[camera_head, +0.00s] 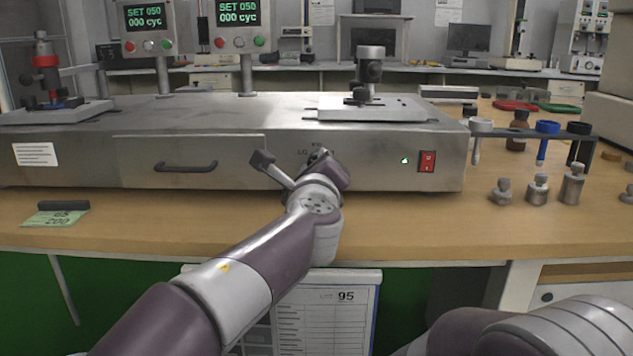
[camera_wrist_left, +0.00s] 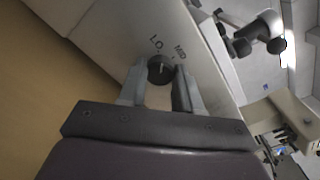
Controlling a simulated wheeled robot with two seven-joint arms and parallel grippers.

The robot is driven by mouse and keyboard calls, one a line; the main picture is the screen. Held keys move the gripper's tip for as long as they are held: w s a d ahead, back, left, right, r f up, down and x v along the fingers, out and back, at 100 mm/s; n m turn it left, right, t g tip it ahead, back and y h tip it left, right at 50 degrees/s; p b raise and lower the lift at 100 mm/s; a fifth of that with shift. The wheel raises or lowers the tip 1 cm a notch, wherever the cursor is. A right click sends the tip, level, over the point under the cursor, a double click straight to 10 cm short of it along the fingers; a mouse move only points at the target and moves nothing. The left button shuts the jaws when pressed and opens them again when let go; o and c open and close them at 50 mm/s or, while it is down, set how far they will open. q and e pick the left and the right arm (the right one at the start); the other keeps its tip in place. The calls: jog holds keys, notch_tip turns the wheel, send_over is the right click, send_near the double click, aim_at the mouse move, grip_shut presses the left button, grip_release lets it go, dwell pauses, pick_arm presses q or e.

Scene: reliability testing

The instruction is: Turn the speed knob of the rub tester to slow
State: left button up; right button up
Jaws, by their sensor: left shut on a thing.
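The rub tester (camera_head: 215,153) is a long grey metal unit on the wooden bench. Its black speed knob (camera_wrist_left: 160,69) is on the front panel, with printed LO and MID labels beside it in the left wrist view. My left gripper (camera_wrist_left: 161,80) is shut on the knob, one finger on each side. The pointer line on the knob is too small to read surely. In the head view the left gripper (camera_head: 318,157) is at the front panel and mostly hides the knob. Part of my right arm shows at the lower right; its gripper is out of view.
A red switch (camera_head: 427,161) and a green light (camera_head: 404,160) are right of the knob. A drawer handle (camera_head: 186,166) is to the left. Several metal weights (camera_head: 537,190) stand at the right. A green card (camera_head: 55,218) lies on the left bench front.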

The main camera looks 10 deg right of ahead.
pick_arm(q)
jog(key=shift+f+n+b, duration=0.1)
jog(key=shift+n+b, duration=0.7)
jog(key=shift+n, duration=0.4)
jog(key=o, duration=1)
jog(key=shift+o, duration=0.2)
jog(key=shift+s+a, duration=0.1)
jog(key=shift+s, duration=0.25)
jog(key=v, duration=1.2)
